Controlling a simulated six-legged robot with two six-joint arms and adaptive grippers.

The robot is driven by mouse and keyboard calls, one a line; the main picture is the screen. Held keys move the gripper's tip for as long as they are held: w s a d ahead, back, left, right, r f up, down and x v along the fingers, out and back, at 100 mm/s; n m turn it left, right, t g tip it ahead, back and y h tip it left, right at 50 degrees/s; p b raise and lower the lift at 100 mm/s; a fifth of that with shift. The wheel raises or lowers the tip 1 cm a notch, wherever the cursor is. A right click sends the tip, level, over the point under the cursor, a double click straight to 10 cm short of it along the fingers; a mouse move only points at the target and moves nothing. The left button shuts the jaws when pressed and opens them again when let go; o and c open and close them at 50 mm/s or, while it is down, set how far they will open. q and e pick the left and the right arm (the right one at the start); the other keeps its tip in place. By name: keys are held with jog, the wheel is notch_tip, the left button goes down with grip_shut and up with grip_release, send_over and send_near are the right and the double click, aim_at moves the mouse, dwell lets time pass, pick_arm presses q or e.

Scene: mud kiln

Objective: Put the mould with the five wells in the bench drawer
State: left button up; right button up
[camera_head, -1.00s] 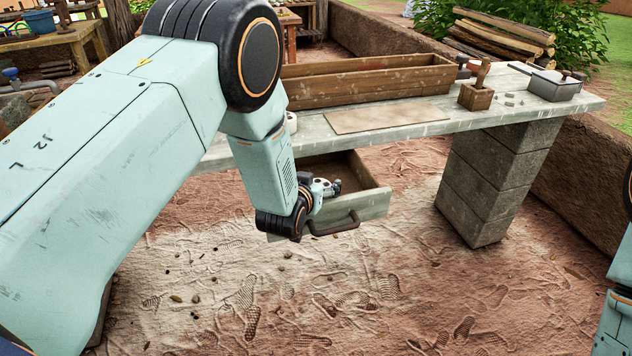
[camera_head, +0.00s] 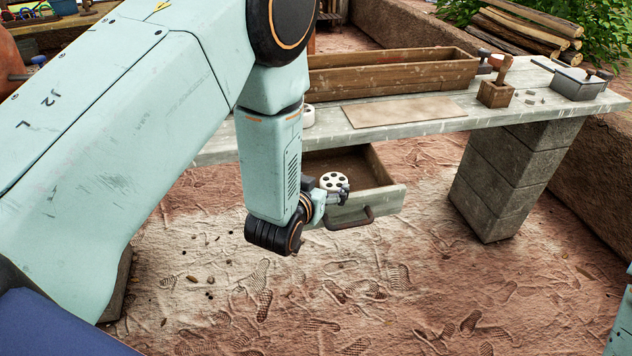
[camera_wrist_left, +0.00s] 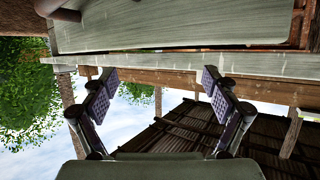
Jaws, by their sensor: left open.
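The mould is a white round disc (camera_head: 333,181) with dark wells. It appears to lie inside the pulled-out bench drawer (camera_head: 385,199), near the front left, close behind the drawer front. The drawer front (camera_wrist_left: 180,28) crosses the top of that view, and the mould does not show there. My right gripper is out of view; only part of that arm shows.
The bench top (camera_head: 440,122) carries a long wooden trough (camera_head: 395,77), a flat board (camera_head: 403,111), a wooden block (camera_head: 496,94) and a grey box (camera_head: 577,84). Another white round piece (camera_head: 308,116) is partly hidden by my arm. A block pillar (camera_head: 505,180) stands right of the drawer.

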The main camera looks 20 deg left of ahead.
pick_arm(q)
jog(key=v, duration=0.3)
jog(key=shift+w, duration=0.1)
jog(key=shift+f, duration=0.1)
dwell(0.4)
jog(key=shift+c, duration=0.4)
